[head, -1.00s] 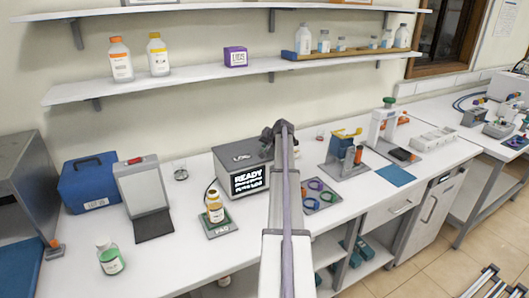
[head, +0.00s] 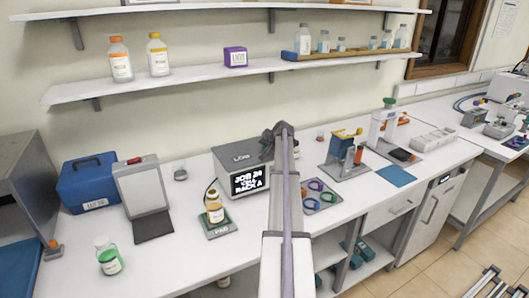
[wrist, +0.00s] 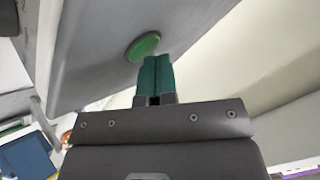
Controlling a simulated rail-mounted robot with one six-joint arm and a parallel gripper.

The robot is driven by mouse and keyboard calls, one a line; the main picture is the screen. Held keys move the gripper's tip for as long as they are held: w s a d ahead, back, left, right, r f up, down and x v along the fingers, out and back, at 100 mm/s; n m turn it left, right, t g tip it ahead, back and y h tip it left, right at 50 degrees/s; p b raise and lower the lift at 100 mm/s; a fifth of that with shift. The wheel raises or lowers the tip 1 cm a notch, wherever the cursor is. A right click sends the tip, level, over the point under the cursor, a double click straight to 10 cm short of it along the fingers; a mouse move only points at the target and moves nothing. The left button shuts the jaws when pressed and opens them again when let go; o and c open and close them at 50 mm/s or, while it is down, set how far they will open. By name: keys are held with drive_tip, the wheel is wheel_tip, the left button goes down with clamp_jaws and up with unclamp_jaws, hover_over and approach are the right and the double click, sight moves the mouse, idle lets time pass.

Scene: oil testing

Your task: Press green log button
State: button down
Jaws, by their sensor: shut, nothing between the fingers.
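The green log button (wrist: 143,46) is a round disc on the grey face of the log device, seen in the wrist view. My gripper (wrist: 157,60) is shut and empty. Its teal fingertips lie at the button's lower right edge in that view; I cannot tell whether they touch it. In the head view the grey log device (head: 229,159) stands on the bench, its screen (head: 249,183) lit with "JOB 24" and "RACK A". My arm covers the device's right side there, and hides the button and my fingertips.
An amber bottle (head: 214,208) stands on a pad just left of the device's front. A tray with coloured rings (head: 316,186) lies to the right of my arm. A green-labelled bottle (head: 109,261) stands at the front left. The shelf (head: 200,77) runs above.

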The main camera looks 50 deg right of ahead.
drive_tip(key=shift+r+p, duration=0.85)
drive_tip(key=shift+r, duration=0.05)
wheel_tip(320, 180, up, 5)
drive_tip(key=p, duration=0.5)
idle(0.5)
